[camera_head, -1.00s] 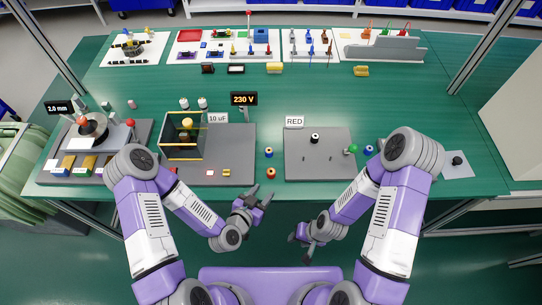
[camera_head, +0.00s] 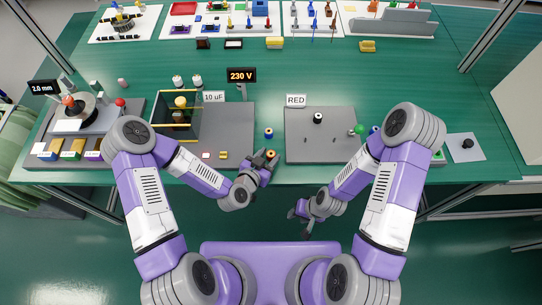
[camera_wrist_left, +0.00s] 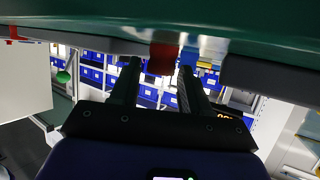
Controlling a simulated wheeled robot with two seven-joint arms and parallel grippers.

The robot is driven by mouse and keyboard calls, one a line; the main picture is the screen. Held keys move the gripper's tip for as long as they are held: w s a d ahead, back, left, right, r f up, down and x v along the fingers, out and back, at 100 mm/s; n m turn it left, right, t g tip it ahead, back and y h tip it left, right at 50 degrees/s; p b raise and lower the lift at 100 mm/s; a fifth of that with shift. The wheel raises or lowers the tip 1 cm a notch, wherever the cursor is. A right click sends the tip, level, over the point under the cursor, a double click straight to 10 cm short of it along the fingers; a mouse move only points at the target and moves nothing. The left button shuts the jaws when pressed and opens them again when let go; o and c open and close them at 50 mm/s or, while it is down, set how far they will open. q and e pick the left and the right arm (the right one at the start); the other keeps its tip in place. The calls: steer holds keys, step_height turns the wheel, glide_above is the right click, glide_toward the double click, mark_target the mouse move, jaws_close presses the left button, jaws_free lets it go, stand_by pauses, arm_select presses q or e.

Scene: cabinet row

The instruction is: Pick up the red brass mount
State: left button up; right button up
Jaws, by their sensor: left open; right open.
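The red mount (camera_head: 271,154), a small short cylinder with a brass-coloured top, stands on the green table near its front edge. In the left wrist view it is a red block (camera_wrist_left: 162,58) between the fingertips, below the table surface that fills the top of that tilted-over picture. My left gripper (camera_head: 264,162) is open at the mount, its fingers either side of it; I cannot tell whether they touch it. My right gripper (camera_head: 300,225) is open and empty, low in front of the table edge.
A blue mount (camera_head: 269,133) stands just behind the red one. A grey plate (camera_head: 295,145) with a RED sign (camera_head: 296,99) lies to the right. A grey board (camera_head: 235,125) with a clear box (camera_head: 165,115) lies to the left. The table's middle is mostly clear.

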arm_select(q)
steer(key=shift+x, duration=1.2)
steer(key=c, duration=0.7)
